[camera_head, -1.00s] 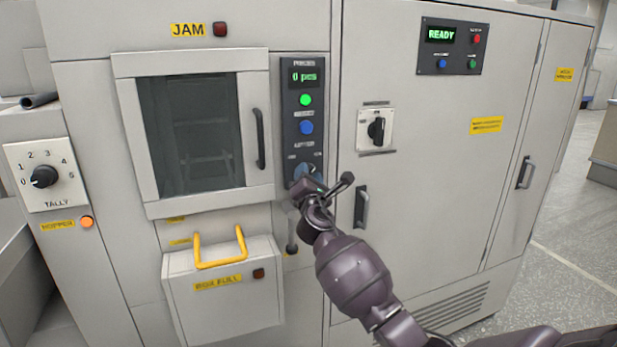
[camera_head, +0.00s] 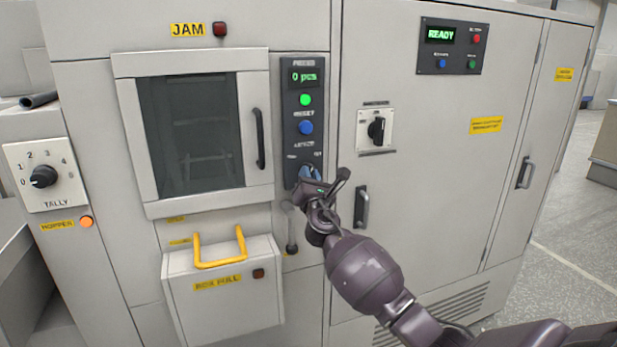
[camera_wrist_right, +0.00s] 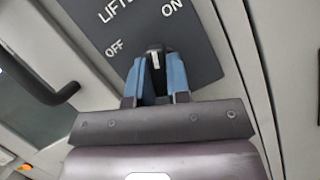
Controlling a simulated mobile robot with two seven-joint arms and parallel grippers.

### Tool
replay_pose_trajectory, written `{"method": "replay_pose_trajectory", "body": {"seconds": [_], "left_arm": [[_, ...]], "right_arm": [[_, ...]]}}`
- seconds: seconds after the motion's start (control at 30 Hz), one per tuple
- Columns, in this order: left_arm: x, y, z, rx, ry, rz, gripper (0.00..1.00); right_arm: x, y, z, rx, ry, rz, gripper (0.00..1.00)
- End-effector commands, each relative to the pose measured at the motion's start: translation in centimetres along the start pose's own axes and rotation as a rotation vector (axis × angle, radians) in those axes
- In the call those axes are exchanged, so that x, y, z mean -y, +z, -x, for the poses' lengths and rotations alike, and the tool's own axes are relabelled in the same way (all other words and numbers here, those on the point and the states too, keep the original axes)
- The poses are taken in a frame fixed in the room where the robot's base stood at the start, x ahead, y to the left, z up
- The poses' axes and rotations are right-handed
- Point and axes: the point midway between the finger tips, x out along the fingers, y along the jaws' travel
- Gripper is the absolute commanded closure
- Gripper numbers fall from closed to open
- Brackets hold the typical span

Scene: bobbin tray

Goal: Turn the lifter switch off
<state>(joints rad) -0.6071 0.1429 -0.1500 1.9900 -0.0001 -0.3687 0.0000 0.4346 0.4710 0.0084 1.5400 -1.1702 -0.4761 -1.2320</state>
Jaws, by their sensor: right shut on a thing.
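The lifter switch (camera_wrist_right: 154,58) is a black knob with a white mark, under the LIFTER label on the dark panel (camera_wrist_right: 140,20). In the right wrist view its white mark points up the picture, between the OFF label on the left and the ON label on the upper right. My right gripper (camera_head: 309,173) has its blue fingers on both sides of the knob and is shut on it. The fingers hide most of the knob in the head view. The right wrist view also shows my gripper (camera_wrist_right: 155,83). My left gripper is not in view.
Above the switch are a blue button (camera_head: 306,128), a green button (camera_head: 305,100) and a "0 pcs" display (camera_head: 304,77). A door handle (camera_head: 260,138) is to the left. A cabinet handle (camera_head: 361,207) and a black rotary switch (camera_head: 376,130) are to the right.

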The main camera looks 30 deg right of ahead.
Motion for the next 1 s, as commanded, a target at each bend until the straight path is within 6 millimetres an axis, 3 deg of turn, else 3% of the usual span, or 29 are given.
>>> {"method": "replay_pose_trajectory", "body": {"seconds": [1.0], "left_arm": [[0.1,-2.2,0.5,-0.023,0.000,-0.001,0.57]], "right_arm": [[0.4,0.2,-0.1,-0.003,0.356,0.857,1.00]]}}
